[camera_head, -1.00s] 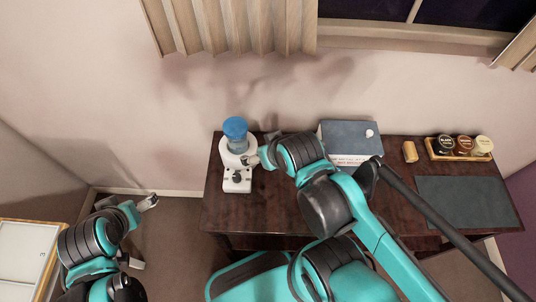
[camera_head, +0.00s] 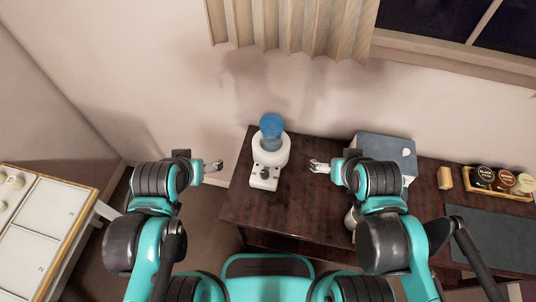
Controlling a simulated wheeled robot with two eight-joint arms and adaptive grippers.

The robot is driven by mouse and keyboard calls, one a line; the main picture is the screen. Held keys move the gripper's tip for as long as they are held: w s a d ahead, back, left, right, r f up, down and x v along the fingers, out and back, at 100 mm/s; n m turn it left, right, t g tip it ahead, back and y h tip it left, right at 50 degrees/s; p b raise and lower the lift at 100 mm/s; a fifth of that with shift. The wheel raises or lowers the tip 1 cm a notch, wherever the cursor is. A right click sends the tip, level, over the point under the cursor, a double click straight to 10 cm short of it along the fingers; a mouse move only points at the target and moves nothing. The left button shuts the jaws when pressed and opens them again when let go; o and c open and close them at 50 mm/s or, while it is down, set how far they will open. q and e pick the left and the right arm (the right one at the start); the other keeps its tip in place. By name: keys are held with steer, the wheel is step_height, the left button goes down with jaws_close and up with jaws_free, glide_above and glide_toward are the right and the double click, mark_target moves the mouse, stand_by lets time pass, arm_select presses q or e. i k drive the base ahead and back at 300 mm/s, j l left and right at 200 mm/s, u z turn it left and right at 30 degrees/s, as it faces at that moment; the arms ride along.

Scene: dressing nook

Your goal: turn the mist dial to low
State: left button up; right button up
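The mist humidifier (camera_head: 271,150) stands upright at the left end of the dark wooden table, with a white body and a blue tank (camera_head: 271,127) on top. Its mist dial (camera_head: 266,174) is a small dark knob on the front of the white base; its setting is too small to read. My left gripper (camera_head: 218,166) is in the air to the left of the humidifier, apart from it. My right gripper (camera_head: 314,165) is to its right, also apart from it. Both seem empty, but their fingers are too small to judge.
A grey-blue box (camera_head: 388,150) stands behind my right arm. A wooden tray (camera_head: 507,192) with several labelled jars, a tan block (camera_head: 444,178) and a dark mat (camera_head: 490,235) are farther right. A white, wood-edged unit (camera_head: 45,220) with numbered panels is at the left.

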mark_target(264, 173)
steer(key=k+j+z, duration=0.15)
steer(key=j+z, duration=0.15)
steer(key=z, duration=0.2)
steer(key=k+j+z, duration=0.25)
steer(key=z, duration=0.2)
